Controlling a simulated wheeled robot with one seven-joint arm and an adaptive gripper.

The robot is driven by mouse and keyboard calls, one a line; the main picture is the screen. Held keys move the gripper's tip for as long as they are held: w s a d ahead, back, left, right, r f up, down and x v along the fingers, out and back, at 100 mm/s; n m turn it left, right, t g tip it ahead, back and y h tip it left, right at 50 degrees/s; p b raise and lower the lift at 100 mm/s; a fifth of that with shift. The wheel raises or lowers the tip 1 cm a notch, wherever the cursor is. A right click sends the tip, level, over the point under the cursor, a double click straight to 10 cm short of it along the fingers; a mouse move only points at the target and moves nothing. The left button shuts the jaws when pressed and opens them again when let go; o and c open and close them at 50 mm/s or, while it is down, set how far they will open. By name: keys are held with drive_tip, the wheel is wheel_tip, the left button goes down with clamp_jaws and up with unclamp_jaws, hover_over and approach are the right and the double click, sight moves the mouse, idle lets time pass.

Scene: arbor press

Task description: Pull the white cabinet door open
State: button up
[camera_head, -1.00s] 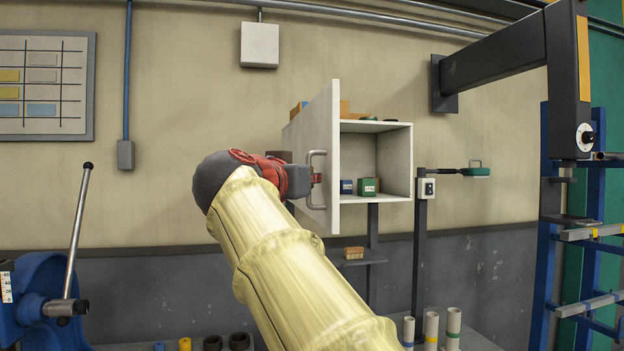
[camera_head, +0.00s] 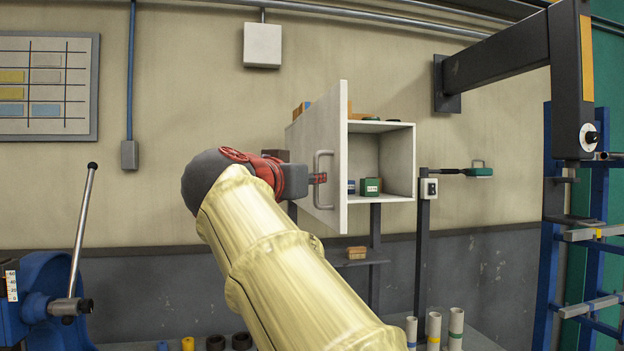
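The white cabinet door (camera_head: 331,118) stands swung out from the white cabinet (camera_head: 401,160), and the shelf inside shows to its right. Its grey bow handle (camera_head: 318,200) is near the door's outer edge. My gripper (camera_head: 318,178) is at the handle, with its red fingertips across the upright bar at about mid-height. Its dark wrist is to the left of the door. The fingers are small and partly overlapped by the handle, so I cannot tell whether they are shut on it.
A post with a green-ended arm (camera_head: 480,171) stands to the right. A dark overhead arm (camera_head: 495,62) and blue rack (camera_head: 596,190) are farther right. A blue press (camera_head: 45,300) is at lower left.

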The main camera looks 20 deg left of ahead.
drive_tip(key=s, duration=1)
